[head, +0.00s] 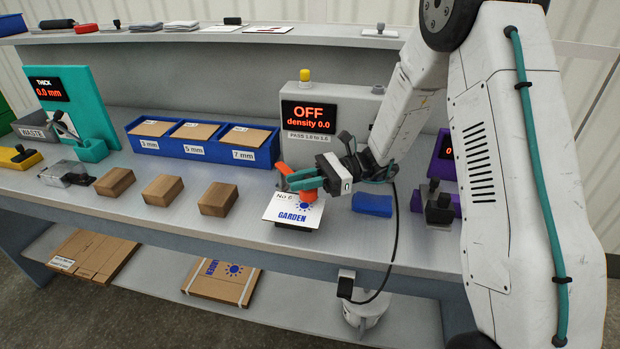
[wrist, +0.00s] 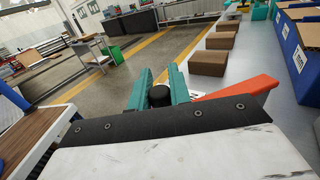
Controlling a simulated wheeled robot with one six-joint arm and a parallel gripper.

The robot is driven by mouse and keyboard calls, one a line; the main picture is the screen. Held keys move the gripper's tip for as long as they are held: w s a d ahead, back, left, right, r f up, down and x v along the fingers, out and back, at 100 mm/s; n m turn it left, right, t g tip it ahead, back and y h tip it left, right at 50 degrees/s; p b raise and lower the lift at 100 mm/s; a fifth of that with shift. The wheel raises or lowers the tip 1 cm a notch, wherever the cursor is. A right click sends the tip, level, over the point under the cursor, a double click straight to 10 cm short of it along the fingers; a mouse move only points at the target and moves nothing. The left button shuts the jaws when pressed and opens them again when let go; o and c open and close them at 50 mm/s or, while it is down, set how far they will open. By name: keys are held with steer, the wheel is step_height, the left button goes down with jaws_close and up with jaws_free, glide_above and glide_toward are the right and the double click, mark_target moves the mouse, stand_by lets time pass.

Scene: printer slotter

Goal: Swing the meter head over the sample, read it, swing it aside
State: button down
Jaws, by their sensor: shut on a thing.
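A white sample card (head: 280,210) printed "GARDEN" with a blue sun lies on a dark stand near the bench's front edge. The orange meter head (head: 308,195) is above the card, partly hidden by my gripper; its orange arm also shows in the wrist view (wrist: 240,92). My gripper (head: 294,182) has its teal fingers shut on a black knob (wrist: 159,95), seen between them in the wrist view. The grey meter box (head: 335,92) behind reads "OFF", "density 0.0" and "PASS 1.0 to 1.6".
A blue wedge (head: 372,205) lies right of the card. Several brown blocks (head: 162,190) sit to the left, with a blue bin row (head: 205,150) behind. A teal thickness gauge (head: 82,110) stands farther left. A purple device (head: 445,160) stands at right.

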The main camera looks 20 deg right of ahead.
steer(key=c, duration=1.3)
jaws_free()
steer(key=shift+r, duration=0.25)
steer(key=r, duration=0.1)
steer(key=s+r, duration=0.1)
steer(key=r, duration=0.1)
steer(key=shift+d+r, duration=0.1)
steer(key=shift+r, duration=0.05)
steer(key=s+d+r, duration=0.1)
steer(key=s+d, duration=0.1)
steer(key=s, duration=1.3)
steer(key=shift+r, duration=0.1)
steer(key=shift+c, duration=0.3)
